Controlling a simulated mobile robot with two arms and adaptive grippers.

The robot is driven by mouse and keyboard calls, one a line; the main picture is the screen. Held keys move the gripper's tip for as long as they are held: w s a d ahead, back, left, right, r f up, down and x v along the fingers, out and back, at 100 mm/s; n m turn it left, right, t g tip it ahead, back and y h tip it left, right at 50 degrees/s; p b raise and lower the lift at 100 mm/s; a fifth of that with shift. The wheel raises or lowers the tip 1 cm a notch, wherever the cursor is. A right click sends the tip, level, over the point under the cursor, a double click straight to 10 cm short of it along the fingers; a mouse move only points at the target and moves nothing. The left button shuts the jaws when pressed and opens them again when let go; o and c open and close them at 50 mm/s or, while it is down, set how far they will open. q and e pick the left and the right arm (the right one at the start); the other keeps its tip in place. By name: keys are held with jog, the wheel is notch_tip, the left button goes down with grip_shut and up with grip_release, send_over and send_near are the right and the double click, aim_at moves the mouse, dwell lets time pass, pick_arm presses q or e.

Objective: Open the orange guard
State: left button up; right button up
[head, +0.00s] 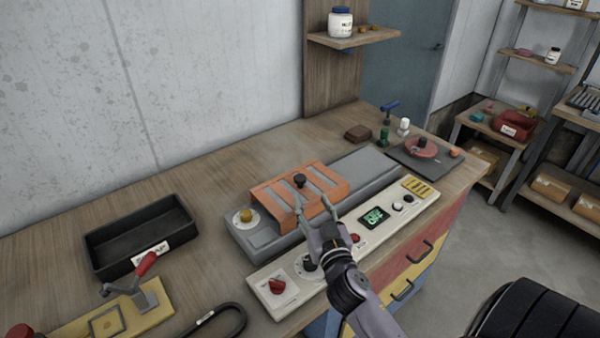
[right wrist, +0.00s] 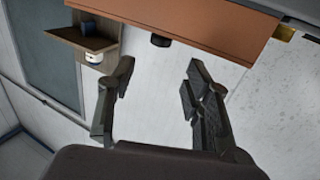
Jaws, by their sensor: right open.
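The orange guard (head: 272,192) is a slotted cover lying over the grey machine (head: 365,165), with a black knob (head: 300,181) on top. In the right wrist view the guard (right wrist: 205,25) crosses the top, and its knob (right wrist: 161,40) sticks out below its edge. My right gripper (head: 316,209) is open and empty at the near side of the guard. In the right wrist view the knob lies beyond the gap between the open fingertips (right wrist: 160,73), apart from them. My left gripper is not in view.
A cream control panel (head: 330,257) with a red knob, a green display and buttons runs along the front, under my right arm. A black tray (head: 140,235) and a yellow fixture with a red-handled clamp (head: 120,310) stand at the left. A wall shelf (head: 353,38) holds a jar.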

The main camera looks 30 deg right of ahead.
aim_at(302, 181)
jog(key=p+x, duration=0.2)
jog(key=x, duration=0.8)
jog(key=shift+w, duration=0.1)
jog(key=shift+w+d+f, duration=0.15)
jog(key=shift+w+d, duration=0.05)
jog(key=shift+w, duration=0.35)
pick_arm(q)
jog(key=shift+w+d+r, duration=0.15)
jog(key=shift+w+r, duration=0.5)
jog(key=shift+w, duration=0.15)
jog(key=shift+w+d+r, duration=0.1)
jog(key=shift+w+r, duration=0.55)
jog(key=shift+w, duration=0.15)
pick_arm(e)
grip_shut()
